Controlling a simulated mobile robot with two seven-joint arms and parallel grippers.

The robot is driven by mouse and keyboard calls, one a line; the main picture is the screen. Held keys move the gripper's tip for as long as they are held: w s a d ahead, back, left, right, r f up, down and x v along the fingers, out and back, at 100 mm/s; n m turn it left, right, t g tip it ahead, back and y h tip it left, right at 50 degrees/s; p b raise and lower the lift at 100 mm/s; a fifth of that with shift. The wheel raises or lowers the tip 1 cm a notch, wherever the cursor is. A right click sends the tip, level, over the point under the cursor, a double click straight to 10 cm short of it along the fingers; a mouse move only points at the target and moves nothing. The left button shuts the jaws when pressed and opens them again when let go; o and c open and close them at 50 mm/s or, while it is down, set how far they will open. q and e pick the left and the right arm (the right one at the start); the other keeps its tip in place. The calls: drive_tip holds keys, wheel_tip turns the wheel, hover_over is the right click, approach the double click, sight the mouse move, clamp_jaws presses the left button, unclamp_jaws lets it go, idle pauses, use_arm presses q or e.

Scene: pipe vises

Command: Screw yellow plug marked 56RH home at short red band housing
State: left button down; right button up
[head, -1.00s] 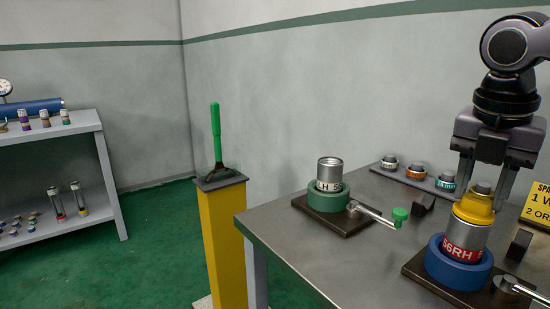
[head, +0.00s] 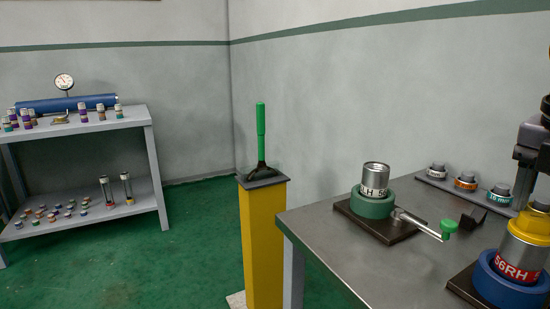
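The yellow plug (head: 533,227) with a grey top sits on the housing with a red band (head: 515,269) lettered "56RH", at the right edge of the head view. That housing stands upright in a blue vise ring (head: 502,286). My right gripper (head: 532,190) is above and behind the plug, only partly in view. One finger shows, left of the plug's grey top; the other is out of the picture. A second second housing (head: 375,178), with a white band, stands in a green vise ring (head: 372,204). My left gripper is out of view.
The green vise's lever (head: 420,225) reaches right over the bench (head: 330,245). Capped pieces stand on a strip (head: 450,185) at the back. A yellow post (head: 262,240) with a green-handled tool (head: 261,135) stands left of the bench. A shelf (head: 90,127) holds small parts.

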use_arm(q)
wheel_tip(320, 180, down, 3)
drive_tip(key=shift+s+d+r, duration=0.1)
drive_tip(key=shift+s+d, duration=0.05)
use_arm(e)
drive_tip(key=shift+f, duration=0.4)
drive_tip(key=n, duration=0.3)
drive_tip(key=n+p, duration=0.1)
drive_tip(key=n, duration=0.1)
drive_tip(key=shift+w+t+y, duration=0.3)
drive_tip(key=shift+t, duration=0.1)
drive_tip(key=n, duration=0.1)
drive_tip(key=n+p, duration=0.1)
drive_tip(key=n, duration=0.1)
drive_tip(key=shift+w+a+n+y, duration=0.2)
drive_tip(key=shift+w+n+y, duration=0.1)
drive_tip(key=shift+n, duration=0.1)
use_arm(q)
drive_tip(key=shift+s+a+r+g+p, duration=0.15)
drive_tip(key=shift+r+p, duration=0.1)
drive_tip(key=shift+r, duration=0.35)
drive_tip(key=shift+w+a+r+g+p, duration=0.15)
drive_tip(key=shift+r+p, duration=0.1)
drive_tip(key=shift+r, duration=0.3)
use_arm(e)
drive_tip(key=shift+r+n, duration=0.15)
drive_tip(key=shift+n, duration=0.55)
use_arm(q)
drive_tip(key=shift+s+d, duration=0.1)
